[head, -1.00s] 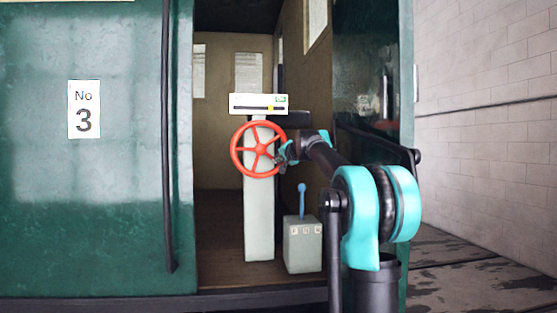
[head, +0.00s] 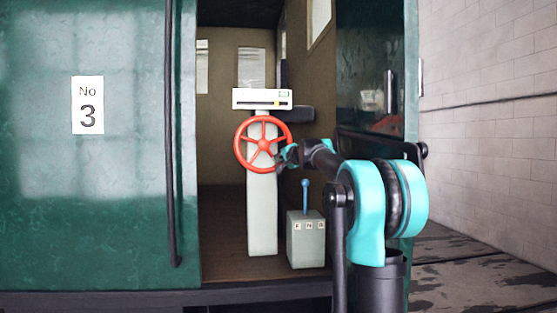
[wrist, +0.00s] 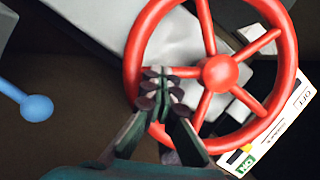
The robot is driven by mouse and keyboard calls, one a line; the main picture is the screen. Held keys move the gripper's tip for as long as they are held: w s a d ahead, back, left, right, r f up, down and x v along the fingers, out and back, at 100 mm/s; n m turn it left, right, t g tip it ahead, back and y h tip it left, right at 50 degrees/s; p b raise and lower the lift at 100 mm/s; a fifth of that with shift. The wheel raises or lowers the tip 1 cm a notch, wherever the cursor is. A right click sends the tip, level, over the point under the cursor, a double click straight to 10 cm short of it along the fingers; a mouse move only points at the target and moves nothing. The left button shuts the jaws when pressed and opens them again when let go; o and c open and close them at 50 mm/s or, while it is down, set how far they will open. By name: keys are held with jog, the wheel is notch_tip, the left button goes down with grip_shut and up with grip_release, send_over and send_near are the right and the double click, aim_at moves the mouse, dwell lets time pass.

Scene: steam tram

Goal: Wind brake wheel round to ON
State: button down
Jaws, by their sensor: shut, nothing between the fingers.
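The red brake wheel (head: 263,145) stands on a pale post in the tram doorway. It fills much of the wrist view, with its hub (wrist: 217,73) right of centre. A white indicator plate (head: 262,98) sits above it, with a yellow marker close to the green ON end at the right. The wrist view shows the green ON label (wrist: 244,165) beside the yellow marker (wrist: 234,156). My gripper (head: 284,155) is at the wheel's right side. In the wrist view my gripper (wrist: 160,82) is shut and empty, its fingertips overlapping a spoke inside the rim; contact is unclear.
A grey box (head: 305,238) with a blue-knobbed lever (head: 305,184) stands right of the post, below my arm. The knob (wrist: 37,107) shows at left in the wrist view. A dark handrail (head: 172,150) and green side panel (head: 90,200) bound the doorway at left.

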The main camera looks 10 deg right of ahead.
jog(key=shift+a+f+m+t+y, duration=0.15)
jog(key=shift+a+f+m+t, duration=0.25)
jog(key=shift+a+m, duration=0.5)
jog(key=shift+a+f+m+t+y, duration=0.2)
jog(key=shift+a+f+m, duration=0.3)
jog(key=shift+m, duration=0.6)
dwell(0.8)
jog(key=shift+a+f+m+t, duration=0.1)
jog(key=shift+a+m+t, duration=0.3)
jog(key=shift+a+m, duration=0.5)
jog(key=shift+a+f+m+t, duration=0.1)
jog(key=shift+a+m+t, duration=0.4)
jog(key=shift+m, duration=0.7)
dwell(1.3)
jog(key=shift+a+r, duration=0.1)
jog(key=shift+a, duration=0.4)
dwell(1.3)
